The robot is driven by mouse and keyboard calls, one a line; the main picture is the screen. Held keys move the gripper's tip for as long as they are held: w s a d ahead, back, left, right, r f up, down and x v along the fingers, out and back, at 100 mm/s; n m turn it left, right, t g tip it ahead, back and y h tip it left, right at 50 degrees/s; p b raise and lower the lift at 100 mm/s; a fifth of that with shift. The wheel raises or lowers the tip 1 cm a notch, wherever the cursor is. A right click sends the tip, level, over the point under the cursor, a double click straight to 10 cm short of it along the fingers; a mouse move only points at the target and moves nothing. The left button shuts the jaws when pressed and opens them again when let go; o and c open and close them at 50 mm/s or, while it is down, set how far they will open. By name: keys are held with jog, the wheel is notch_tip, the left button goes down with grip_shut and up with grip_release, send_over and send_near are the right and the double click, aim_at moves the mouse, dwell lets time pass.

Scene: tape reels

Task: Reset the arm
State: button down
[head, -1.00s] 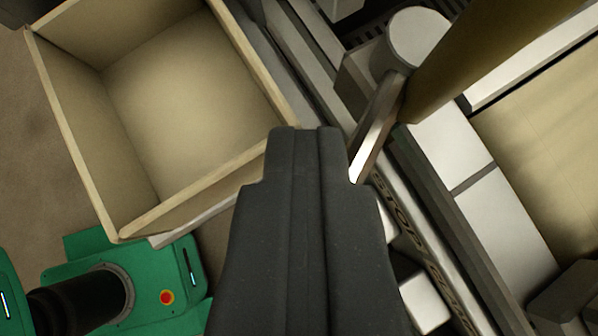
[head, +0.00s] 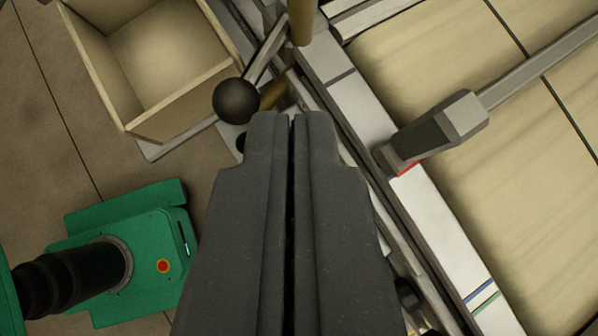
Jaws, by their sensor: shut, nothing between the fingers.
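My gripper (head: 291,116) is dark grey and reaches up from the bottom middle of the head view. Its two fingers lie side by side with only a thin dark line between them, and they hold nothing. The fingertips are near a lever with a black ball knob (head: 237,101), which shows just up and left of them. I cannot tell whether they touch it.
An empty wooden box (head: 190,104) is at the upper left. My green base part shows lower left. To the right is a machine with a pale panelled surface (head: 440,95) and a grey arm-like piece (head: 440,130). Brown floor (head: 40,150) is bare at left.

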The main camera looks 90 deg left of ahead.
jog(key=shift+r, duration=0.1)
dwell(0.4)
jog(key=s+a+r+m+t+h, duration=0.1)
jog(key=s+r+m+t+h, duration=0.2)
jog(key=r, duration=0.7)
jog(key=s+a+r+m+t, duration=0.1)
jog(key=s+r+m+t, duration=0.3)
jog(key=r, duration=0.5)
jog(key=s+d+r+m+t+h, duration=0.2)
jog(key=s+r+m+t, duration=0.1)
jog(key=s+r, duration=0.3)
jog(key=s+d+r+m+t+h, duration=0.2)
jog(key=s+r, duration=0.5)
jog(key=s, duration=0.4)
jog(key=shift+s+r+m+t+h, duration=0.2)
jog(key=shift+m+t+h, duration=0.4)
jog(key=shift+m, duration=0.5)
